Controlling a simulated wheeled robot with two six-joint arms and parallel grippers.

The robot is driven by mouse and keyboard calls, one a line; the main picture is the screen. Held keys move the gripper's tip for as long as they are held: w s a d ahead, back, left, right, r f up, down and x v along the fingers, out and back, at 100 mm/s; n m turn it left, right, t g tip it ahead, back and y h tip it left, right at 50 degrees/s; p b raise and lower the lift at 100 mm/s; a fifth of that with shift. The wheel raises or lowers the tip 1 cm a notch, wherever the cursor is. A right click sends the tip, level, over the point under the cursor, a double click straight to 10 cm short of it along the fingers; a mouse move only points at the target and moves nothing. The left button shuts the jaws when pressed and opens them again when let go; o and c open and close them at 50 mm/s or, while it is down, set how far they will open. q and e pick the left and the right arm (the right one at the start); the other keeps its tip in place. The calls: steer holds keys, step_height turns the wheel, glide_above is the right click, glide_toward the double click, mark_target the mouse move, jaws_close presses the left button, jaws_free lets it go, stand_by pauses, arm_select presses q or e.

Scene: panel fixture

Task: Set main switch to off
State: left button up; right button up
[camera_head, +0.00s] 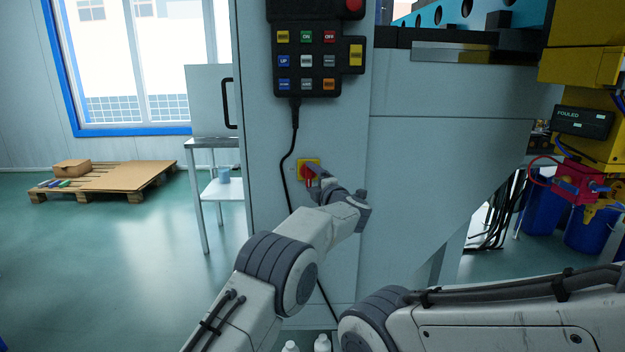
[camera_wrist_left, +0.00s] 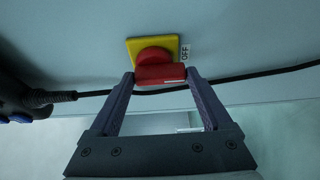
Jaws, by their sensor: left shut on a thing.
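The main switch is a red rotary knob (camera_wrist_left: 160,74) on a square yellow plate (camera_wrist_left: 134,47), mounted on the pale grey cabinet front. A small white label reading OFF (camera_wrist_left: 186,52) sits beside the plate's right edge in the left wrist view. The red knob's bar lies crosswise in that view. My left gripper (camera_wrist_left: 160,77) has its two fingers at the bar's two ends and is shut on it. In the head view, the yellow plate (camera_head: 315,162) shows behind my left gripper (camera_head: 310,174), which partly hides the knob. My right gripper is out of view.
A black cable (camera_head: 286,165) hangs from the button panel (camera_head: 306,60) and passes left of the switch. A small table (camera_head: 222,188) with a blue cup stands left of the cabinet. A pallet (camera_head: 110,180) lies farther left. Yellow machinery (camera_head: 585,70) is at right.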

arm_select(q)
steer(key=shift+f, duration=0.1)
steer(key=o, duration=1.2)
steer(key=shift+a, duration=0.1)
steer(key=shift+c, duration=0.2)
steer(key=shift+s, duration=0.1)
steer(key=v, duration=1)
steer(key=shift+b, duration=0.4)
steer(key=shift+s, duration=0.15)
